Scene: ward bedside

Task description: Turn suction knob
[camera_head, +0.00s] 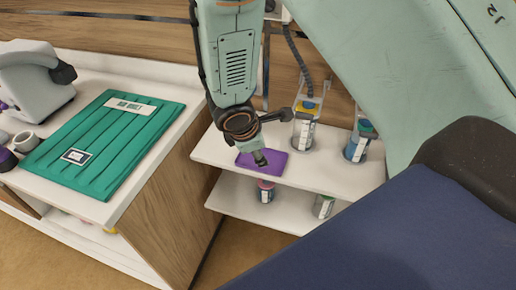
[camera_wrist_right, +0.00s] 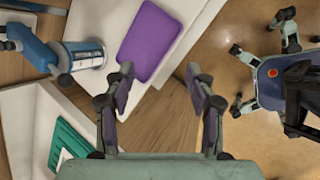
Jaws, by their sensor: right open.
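My right gripper (camera_head: 272,136) comes down from the top in the head view, over the white bedside shelf (camera_head: 225,152). It is open and empty; its two fingers also stand apart in the right wrist view (camera_wrist_right: 160,70). A clear suction canister (camera_head: 303,132) with a yellow and blue top stands just right of the gripper, with a dark hose rising behind it. A blue-topped canister also shows at the left of the wrist view (camera_wrist_right: 85,54). I cannot make out the suction knob for certain in either view. My left gripper is not in view.
A purple pad (camera_head: 272,163) lies on the shelf below the gripper. A second canister (camera_head: 357,146) stands farther right, and small jars sit on the lower shelf. A green tray (camera_head: 105,140) lies on the left cabinet. A navy surface (camera_head: 400,235) fills the lower right.

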